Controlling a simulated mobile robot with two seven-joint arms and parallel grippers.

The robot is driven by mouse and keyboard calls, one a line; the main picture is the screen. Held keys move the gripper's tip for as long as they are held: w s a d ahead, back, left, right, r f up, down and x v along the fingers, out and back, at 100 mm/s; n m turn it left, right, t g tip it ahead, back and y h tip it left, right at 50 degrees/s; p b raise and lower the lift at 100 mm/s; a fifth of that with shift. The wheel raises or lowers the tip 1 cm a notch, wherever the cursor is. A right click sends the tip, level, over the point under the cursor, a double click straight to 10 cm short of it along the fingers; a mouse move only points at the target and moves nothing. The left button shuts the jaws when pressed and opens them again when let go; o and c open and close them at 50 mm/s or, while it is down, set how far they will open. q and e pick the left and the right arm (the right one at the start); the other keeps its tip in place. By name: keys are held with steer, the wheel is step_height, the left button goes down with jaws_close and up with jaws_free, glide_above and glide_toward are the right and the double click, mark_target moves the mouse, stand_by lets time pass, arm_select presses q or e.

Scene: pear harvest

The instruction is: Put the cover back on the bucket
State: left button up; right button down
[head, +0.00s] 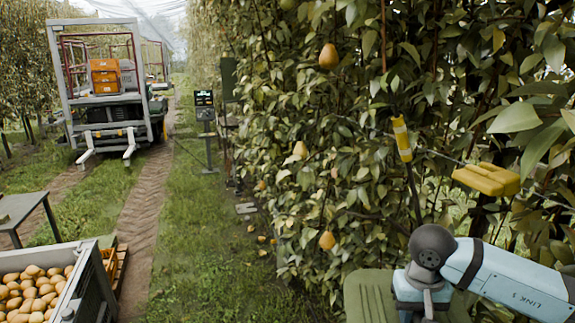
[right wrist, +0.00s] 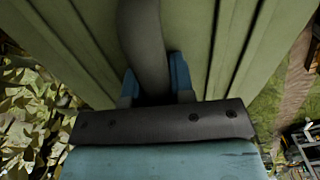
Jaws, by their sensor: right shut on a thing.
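The cover (head: 367,297) is a green ribbed panel at the bottom right of the head view, beside the pear foliage. It fills most of the right wrist view (right wrist: 75,40), with a dark curved handle (right wrist: 143,45) across its middle. My right gripper (right wrist: 156,85) has blue fingers on either side of this handle and is shut on it. In the head view my right arm comes in from the right and hides the gripper and part of the cover. I cannot make out the bucket in either view. My left gripper is not in view.
A grey crate (head: 90,287) full of pears stands at the bottom left, near a grey table (head: 18,208). A vehicle (head: 107,112) carrying orange crates stands far back on the path. Pear foliage fills the right side. The grass in the middle is mostly clear.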

steer(key=shift+s+r+n, duration=0.15)
steer(key=shift+r+n, duration=0.15)
steer(key=shift+n, duration=0.3)
